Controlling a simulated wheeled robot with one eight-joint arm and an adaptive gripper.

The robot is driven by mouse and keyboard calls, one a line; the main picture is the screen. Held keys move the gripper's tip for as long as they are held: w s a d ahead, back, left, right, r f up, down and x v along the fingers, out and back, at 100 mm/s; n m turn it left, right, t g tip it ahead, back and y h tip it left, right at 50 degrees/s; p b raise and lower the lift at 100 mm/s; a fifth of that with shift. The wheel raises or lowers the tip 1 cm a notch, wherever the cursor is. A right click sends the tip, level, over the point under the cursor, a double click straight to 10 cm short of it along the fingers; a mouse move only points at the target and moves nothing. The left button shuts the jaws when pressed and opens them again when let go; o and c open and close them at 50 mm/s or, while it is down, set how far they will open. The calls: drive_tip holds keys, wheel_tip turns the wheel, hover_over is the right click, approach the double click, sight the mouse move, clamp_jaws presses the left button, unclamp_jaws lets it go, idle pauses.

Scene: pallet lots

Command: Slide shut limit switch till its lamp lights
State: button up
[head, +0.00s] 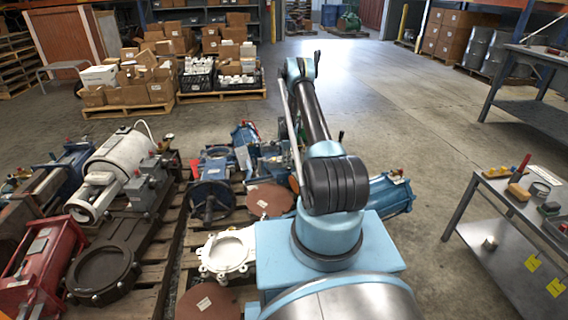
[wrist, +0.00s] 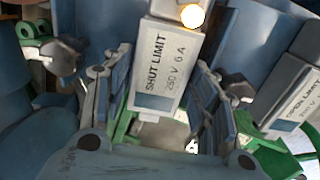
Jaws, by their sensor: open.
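The shut limit switch (wrist: 167,62) is a grey-white box marked "SHUT LIMIT 250 V 6 A" in the middle of the wrist view. A round lamp (wrist: 191,16) at its top glows bright warm white. My gripper (wrist: 161,72) is open, with one finger along each side of the switch. I cannot tell whether either finger touches it. A green strip (wrist: 122,127) shows below the switch. A second switch, the open limit switch (wrist: 296,108), is at the right, outside the fingers. In the head view my gripper is hidden behind my arm.
A metal knob (wrist: 62,57) is left of the fingers, and blue machine bodies are close around. In the head view, machines crowd the pallets, including a white actuator (head: 115,165) and a red one (head: 40,265). A steel bench (head: 480,215) stands right. Open floor lies between.

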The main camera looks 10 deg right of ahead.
wheel_tip(320, 180, up, 10)
drive_tip(key=shift+s, duration=0.4)
drive_tip(key=shift+f, duration=0.1)
idle(0.5)
